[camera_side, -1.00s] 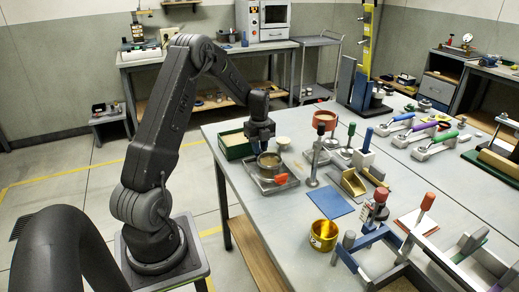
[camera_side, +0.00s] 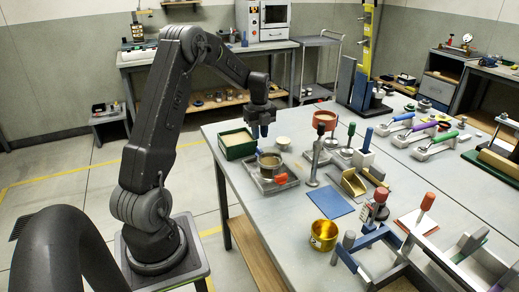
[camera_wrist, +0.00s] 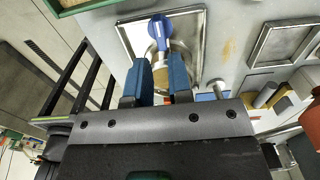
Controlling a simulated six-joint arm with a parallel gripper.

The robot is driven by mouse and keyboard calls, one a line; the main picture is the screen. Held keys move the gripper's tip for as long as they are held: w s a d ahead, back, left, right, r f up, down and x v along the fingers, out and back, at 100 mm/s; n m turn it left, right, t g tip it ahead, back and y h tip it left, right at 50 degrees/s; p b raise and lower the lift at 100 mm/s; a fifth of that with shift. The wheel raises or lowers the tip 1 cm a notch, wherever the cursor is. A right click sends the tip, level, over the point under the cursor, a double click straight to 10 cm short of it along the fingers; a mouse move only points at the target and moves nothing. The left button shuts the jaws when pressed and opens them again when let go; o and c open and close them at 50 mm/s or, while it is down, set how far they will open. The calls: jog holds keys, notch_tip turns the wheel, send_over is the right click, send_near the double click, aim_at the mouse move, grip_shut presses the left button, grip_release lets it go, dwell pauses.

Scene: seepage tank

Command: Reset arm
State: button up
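My gripper (camera_side: 260,134) hangs above the near left corner of the table, over a round pot (camera_side: 268,168) on a square metal tray (camera_side: 287,182). Its two blue fingers stand apart in the wrist view (camera_wrist: 160,78), with nothing seen clasped between them. A blue-handled tool (camera_wrist: 159,32) lies below, over the tray and the tan-filled pot. I cannot tell exactly how it rests. An orange-red piece sits at the tray's front edge.
A green box (camera_side: 237,151) stands left of the tray. Metal posts, a yellow cup (camera_side: 324,236), a blue mat (camera_side: 331,203) and a blue frame stand to the right.

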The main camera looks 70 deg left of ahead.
jog(key=shift+r, duration=0.45)
jog(key=s+d+r+n+t+y, duration=0.1)
jog(key=d+r+n, duration=0.4)
jog(key=d, duration=0.4)
jog(key=s+d+r+n+t, duration=0.1)
jog(key=s+d+r+n, duration=0.1)
jog(key=d+r, duration=0.6)
jog(key=s+d+r+n+t+h, duration=0.1)
jog(key=s+d+n+t, duration=0.2)
jog(key=s+d+n, duration=0.8)
jog(key=s+d, duration=0.3)
jog(key=d, duration=0.2)
jog(key=shift+s+d+t, duration=0.3)
jog(key=shift+s+d, duration=0.05)
jog(key=shift+d, duration=0.05)
